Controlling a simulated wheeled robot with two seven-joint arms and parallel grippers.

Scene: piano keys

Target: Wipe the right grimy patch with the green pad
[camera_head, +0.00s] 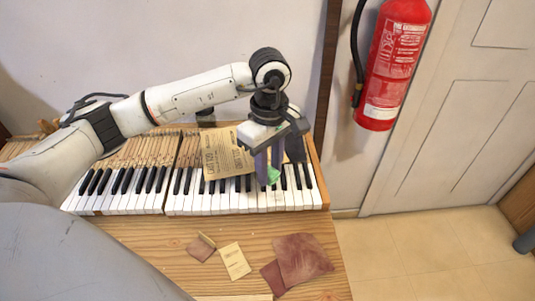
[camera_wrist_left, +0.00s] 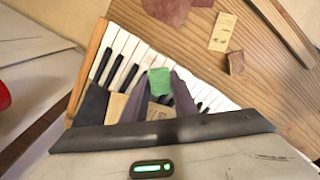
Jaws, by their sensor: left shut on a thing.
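My left gripper (camera_head: 270,172) is shut on the green pad (camera_head: 273,176) above the right part of the piano keyboard (camera_head: 200,203). The pad also shows between the fingertips in the left wrist view (camera_wrist_left: 159,82), over the white and black keys (camera_wrist_left: 122,48). I cannot tell whether the pad touches the keys. I cannot make out a grimy patch on the keys in either view; the gripper and pad cover some of the keys. My right gripper is not in view.
A yellowed printed sheet (camera_head: 226,152) lies behind the keys, left of the gripper. Brown scraps (camera_head: 302,258) and a cream card (camera_head: 234,261) lie on the wooden tabletop (camera_head: 165,236) in front. A red fire extinguisher (camera_head: 392,60) hangs at the right.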

